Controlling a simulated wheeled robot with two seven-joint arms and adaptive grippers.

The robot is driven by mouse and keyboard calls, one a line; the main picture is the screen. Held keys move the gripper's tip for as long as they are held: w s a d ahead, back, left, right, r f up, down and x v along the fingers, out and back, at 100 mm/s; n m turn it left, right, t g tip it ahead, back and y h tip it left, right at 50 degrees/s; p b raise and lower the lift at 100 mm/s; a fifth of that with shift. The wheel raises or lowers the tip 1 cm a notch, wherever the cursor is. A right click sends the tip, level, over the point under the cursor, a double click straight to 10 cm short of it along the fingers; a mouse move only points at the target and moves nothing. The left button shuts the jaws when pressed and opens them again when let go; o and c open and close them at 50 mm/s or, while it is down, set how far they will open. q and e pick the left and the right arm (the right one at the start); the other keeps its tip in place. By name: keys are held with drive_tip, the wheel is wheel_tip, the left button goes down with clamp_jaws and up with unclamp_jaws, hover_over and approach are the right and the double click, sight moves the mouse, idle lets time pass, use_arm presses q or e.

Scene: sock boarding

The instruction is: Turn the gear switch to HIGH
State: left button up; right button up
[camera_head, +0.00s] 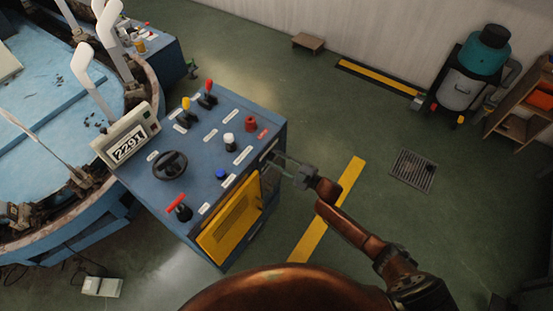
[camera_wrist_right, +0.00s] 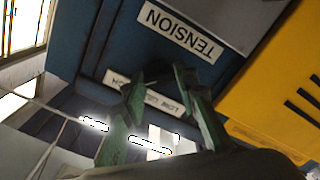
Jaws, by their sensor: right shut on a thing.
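The control console (camera_head: 225,125) is a blue box with knobs and levers on its sloped top. My right gripper (camera_head: 279,160) reaches its right side face from the right. In the right wrist view, the green fingers (camera_wrist_right: 157,78) are shut on a small dark part, the gear switch (camera_wrist_right: 158,69). It sits just by a white label (camera_wrist_right: 117,80) reading LOW GEAR HIGH, partly covered by the fingers. The switch is mostly hidden, so I cannot tell which way it points. My left gripper is not in view.
A TENSION label (camera_wrist_right: 180,30) and a yellow vented panel (camera_head: 230,222) are close to the right gripper. A blue round machine (camera_head: 50,110) with white upright forms stands at the left. The green floor right of the console is mostly clear, with a drain grate (camera_head: 413,171).

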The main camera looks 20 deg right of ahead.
drive_tip(key=o, duration=1.1)
drive_tip(key=shift+o, duration=0.3)
drive_tip(key=v, duration=1.2)
drive_tip(key=shift+w+d, duration=0.1)
